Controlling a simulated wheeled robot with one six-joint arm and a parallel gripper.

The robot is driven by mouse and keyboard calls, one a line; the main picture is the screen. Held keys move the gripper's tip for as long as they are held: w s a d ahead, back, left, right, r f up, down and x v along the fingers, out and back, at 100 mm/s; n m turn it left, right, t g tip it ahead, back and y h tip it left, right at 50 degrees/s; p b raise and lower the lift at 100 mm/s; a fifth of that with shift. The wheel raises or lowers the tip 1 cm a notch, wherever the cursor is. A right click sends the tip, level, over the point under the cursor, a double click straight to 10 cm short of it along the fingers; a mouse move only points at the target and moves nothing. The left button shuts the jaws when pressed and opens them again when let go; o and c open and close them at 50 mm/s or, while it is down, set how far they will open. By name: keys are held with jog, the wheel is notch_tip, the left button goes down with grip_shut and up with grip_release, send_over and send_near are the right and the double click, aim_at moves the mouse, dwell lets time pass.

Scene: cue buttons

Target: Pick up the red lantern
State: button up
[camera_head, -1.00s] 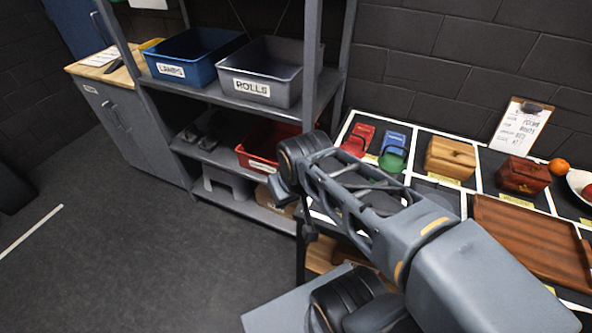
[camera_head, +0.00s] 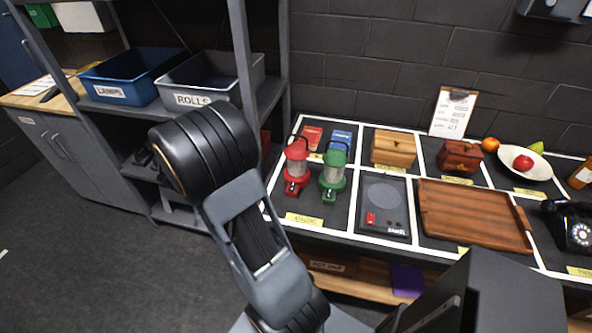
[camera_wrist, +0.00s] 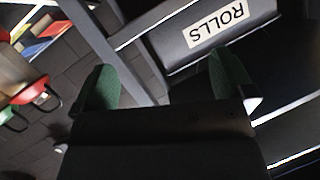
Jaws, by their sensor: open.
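The red lantern (camera_head: 297,168) stands upright on the table at its left end, with a red base and top and a clear middle. A green lantern (camera_head: 333,174) stands just to its right. In the wrist view, part of a red lantern (camera_wrist: 32,92) and a green one show at the left edge. My gripper (camera_wrist: 165,85) is open and empty in the wrist view, its green-padded fingers apart in front of the shelf. It is away from the lanterns. In the head view my arm is in front and hides the gripper.
A shelf holds a blue bin (camera_head: 138,75) marked LAMPS and a grey bin (camera_head: 211,78) marked ROLLS; its post (camera_head: 243,60) is near my arm. The table also holds a panel with a red button (camera_head: 371,218), wooden boxes, a wooden tray (camera_head: 470,212), a fruit bowl and a black telephone.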

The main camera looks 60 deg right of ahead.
jog(key=s+d+f+m+g+h, duration=0.4)
jog(key=s+d+f+g, duration=0.1)
jog(key=s+d+g, duration=0.15)
jog(key=m+g, duration=0.4)
jog(key=g, duration=0.5)
send_near(291, 157)
jog(key=w+f, duration=0.2)
jog(key=w, duration=0.1)
jog(key=shift+g, duration=0.35)
jog(key=shift+p+x, duration=1.05)
jog(key=shift+x, duration=5.05)
jog(key=shift+s+d+f, duration=0.15)
jog(key=shift+s+d, duration=0.35)
jog(key=shift+d, duration=0.05)
jog(key=shift+c, duration=0.5)
jog(key=c, duration=1.2)
jog(key=shift+c, duration=0.2)
jog(key=shift+r, duration=0.2)
